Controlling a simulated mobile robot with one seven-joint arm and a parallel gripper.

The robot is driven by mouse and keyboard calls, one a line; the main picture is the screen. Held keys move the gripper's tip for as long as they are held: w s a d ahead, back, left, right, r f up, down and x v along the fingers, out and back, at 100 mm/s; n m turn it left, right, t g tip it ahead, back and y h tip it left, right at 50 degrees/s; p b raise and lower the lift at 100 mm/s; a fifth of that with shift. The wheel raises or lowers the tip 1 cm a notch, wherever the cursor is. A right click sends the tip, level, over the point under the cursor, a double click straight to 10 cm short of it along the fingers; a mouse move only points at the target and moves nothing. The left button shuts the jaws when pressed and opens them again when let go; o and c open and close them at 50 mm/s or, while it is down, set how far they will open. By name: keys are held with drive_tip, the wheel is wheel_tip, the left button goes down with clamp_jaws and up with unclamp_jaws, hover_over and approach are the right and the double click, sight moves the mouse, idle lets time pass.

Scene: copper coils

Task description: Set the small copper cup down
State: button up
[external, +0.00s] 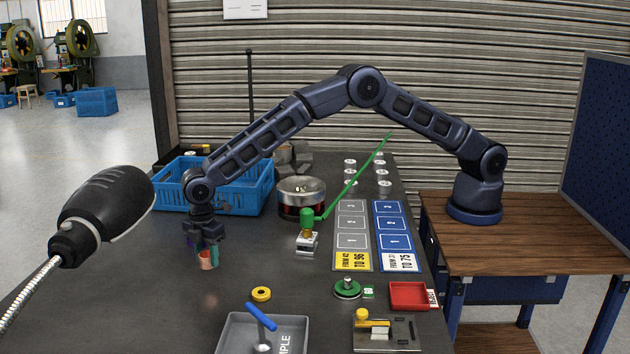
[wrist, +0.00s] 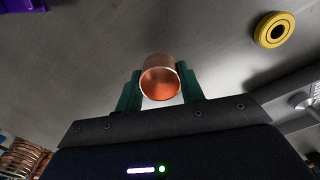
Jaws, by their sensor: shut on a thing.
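The small copper cup (external: 206,261) is a short copper cylinder, low over or on the dark worktop (external: 150,310); I cannot tell whether it touches. My gripper (external: 207,256) points down and is shut on the cup, with one green finger on each side. In the wrist view, the cup (wrist: 160,80) sits between the two green fingers of my gripper (wrist: 160,88), its open round mouth facing the camera.
A blue crate (external: 240,200) stands behind my gripper. A yellow ring (external: 261,294) lies to the front right, near a grey tray (external: 225,335). A round metal-topped pot (external: 302,186) and a green-handled tool (external: 307,217) stand to the right. The worktop left of the gripper is clear.

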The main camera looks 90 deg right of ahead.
sight(210, 280)
drive_tip(key=shift+f, duration=2.3)
drive_tip(key=shift+f, duration=0.1)
drive_tip(key=o, duration=1.1)
